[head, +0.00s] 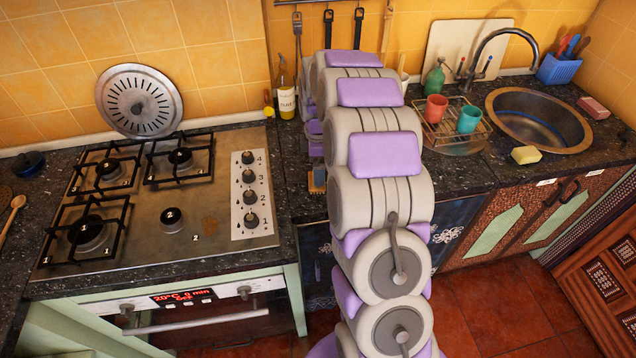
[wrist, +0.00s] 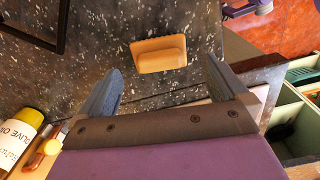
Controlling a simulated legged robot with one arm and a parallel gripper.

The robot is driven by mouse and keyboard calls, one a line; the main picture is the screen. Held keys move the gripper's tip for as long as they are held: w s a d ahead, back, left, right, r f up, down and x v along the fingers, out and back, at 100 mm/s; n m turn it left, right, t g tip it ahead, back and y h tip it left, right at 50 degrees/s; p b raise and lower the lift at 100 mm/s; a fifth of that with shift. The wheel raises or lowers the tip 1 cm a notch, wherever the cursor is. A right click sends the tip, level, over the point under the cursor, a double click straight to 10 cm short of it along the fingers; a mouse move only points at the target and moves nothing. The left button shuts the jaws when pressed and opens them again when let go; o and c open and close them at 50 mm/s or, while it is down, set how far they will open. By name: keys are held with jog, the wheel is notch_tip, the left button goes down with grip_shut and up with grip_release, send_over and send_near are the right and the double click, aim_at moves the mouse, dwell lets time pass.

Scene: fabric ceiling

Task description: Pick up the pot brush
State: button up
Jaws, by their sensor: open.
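A tan block-shaped thing with a raised grip along its top, which looks like the pot brush (wrist: 160,54), lies on the dark speckled counter in the wrist view. My gripper (wrist: 163,76) is open and empty. Its two grey-blue fingers stand apart, and the brush shows beyond them, roughly centred between the tips. Nothing touches the brush that I can see. In the head view my arm hides the gripper, and only a small brown and blue piece (head: 317,180) shows beside the arm. I cannot tell surely whether it is the brush.
An olive oil bottle (wrist: 18,135) stands at the lower left of the wrist view. The stove (head: 190,195) is left of my arm; a cup rack (head: 456,128), a sponge (head: 526,155) and the sink (head: 538,120) are to the right. Utensils hang on the wall.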

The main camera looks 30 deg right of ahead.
jog(key=shift+a+f, duration=0.3)
jog(key=shift+f, duration=0.25)
jog(key=f+b, duration=0.1)
jog(key=f, duration=0.1)
jog(key=f+b, duration=0.1)
jog(key=shift+w+f, duration=0.2)
jog(key=shift+f, duration=0.15)
jog(key=shift+d+f, duration=0.25)
jog(key=shift+d, duration=0.1)
jog(key=shift+c, duration=0.5)
jog(key=shift+a, duration=0.25)
jog(key=c, duration=0.8)
jog(key=shift+d+r, duration=0.1)
jog(key=shift+r, duration=0.05)
